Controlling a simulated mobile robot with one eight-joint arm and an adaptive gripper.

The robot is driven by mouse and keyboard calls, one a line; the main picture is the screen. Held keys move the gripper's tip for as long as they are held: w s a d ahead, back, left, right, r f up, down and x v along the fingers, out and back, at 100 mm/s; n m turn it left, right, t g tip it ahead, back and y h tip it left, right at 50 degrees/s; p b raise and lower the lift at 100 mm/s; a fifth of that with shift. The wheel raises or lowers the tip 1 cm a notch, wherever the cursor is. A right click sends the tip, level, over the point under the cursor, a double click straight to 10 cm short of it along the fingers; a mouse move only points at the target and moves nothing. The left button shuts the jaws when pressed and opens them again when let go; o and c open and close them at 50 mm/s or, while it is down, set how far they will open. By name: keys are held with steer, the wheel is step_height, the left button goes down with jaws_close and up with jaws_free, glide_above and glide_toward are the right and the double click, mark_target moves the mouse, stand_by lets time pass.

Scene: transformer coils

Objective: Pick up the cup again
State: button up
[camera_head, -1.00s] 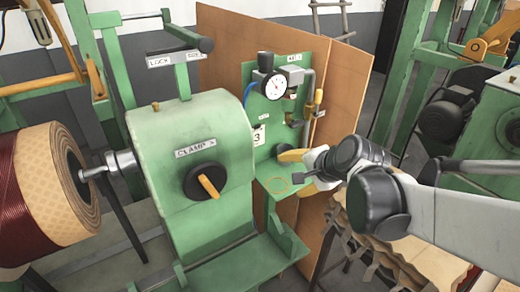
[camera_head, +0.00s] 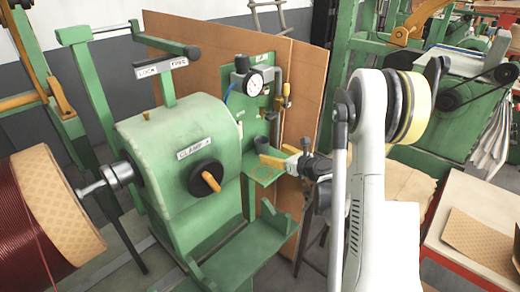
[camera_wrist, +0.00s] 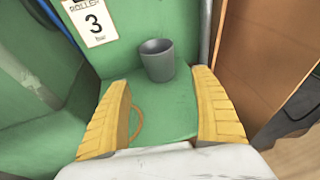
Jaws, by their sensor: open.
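The cup (camera_wrist: 157,62) is a small dark grey open vessel. It stands upright on a green shelf (camera_wrist: 178,110), close to the green panel behind it, in the wrist view. In the head view the cup (camera_head: 262,145) shows just left of my gripper (camera_head: 273,158). In the wrist view my gripper (camera_wrist: 165,112) has its two yellow ribbed fingers spread wide, with nothing between them. The cup is ahead of the fingertips, between their lines, and apart from both. A thin yellow ring mark (camera_wrist: 137,122) is on the shelf beside the left finger.
A gauge (camera_head: 254,82) and pipes are on the panel above the shelf. The green clamp housing (camera_head: 185,150) stands to the left. A brown board (camera_head: 300,75) rises behind the panel. A wound coil (camera_head: 45,225) is at far left.

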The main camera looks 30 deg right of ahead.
mark_target(266, 149)
steer(key=b+x, duration=0.2)
steer(key=x, duration=0.6)
steer(key=shift+w+r, duration=0.15)
steer(key=shift+r, duration=0.05)
steer(key=shift+c, duration=0.2)
steer(key=c, duration=1.4)
steer(key=shift+r, duration=0.1)
